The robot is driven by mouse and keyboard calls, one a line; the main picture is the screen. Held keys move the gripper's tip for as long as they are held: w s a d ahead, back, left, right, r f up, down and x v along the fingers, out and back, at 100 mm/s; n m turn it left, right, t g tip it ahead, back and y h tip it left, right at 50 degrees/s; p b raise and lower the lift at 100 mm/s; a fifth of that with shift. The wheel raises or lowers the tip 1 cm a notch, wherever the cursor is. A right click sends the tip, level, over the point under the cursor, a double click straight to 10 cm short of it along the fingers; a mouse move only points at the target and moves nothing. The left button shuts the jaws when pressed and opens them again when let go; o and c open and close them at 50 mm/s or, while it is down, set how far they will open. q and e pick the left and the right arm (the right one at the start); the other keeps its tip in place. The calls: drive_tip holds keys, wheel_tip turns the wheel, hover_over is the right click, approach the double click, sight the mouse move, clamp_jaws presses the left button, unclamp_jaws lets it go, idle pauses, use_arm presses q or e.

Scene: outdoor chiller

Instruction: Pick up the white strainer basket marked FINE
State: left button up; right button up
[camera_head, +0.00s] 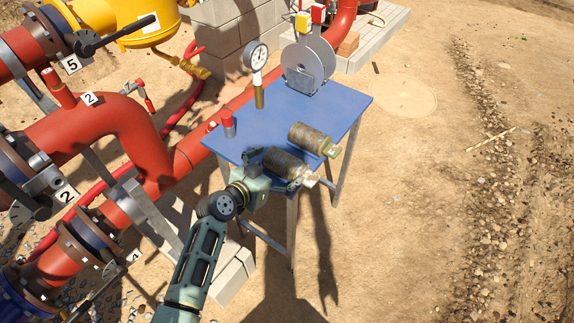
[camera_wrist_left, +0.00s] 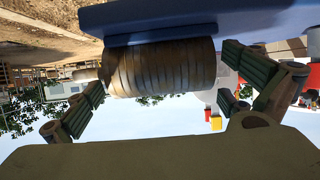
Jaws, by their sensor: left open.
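Two brownish mesh-like cylinders lie on the blue table (camera_head: 330,103). The far cylinder (camera_head: 308,136) has a green end. The near cylinder (camera_head: 285,162) has a pale, whitish end at its right. I cannot read FINE on either, and neither body looks clearly white. My left gripper (camera_head: 271,171) is open at the table's near edge, its fingers either side of the near cylinder's near part. In the left wrist view a ribbed cylinder (camera_wrist_left: 165,68) lies between the open fingers (camera_wrist_left: 165,75), with gaps showing at both sides. My right gripper is not in view.
A red-capped grey cylinder (camera_head: 228,124) stands at the table's left. A pressure gauge (camera_head: 257,57) on a brass stem and a round grey metal piece (camera_head: 309,65) stand at the back. Red pipes (camera_head: 110,125) crowd the left. Open ground lies to the right.

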use_arm(q)
drive_tip(key=shift+c, duration=1.3)
drive_tip(key=c, duration=0.7)
drive_tip(key=shift+c, duration=0.2)
drive_tip(key=shift+r, duration=0.1)
drive_tip(key=shift+r, duration=0.1)
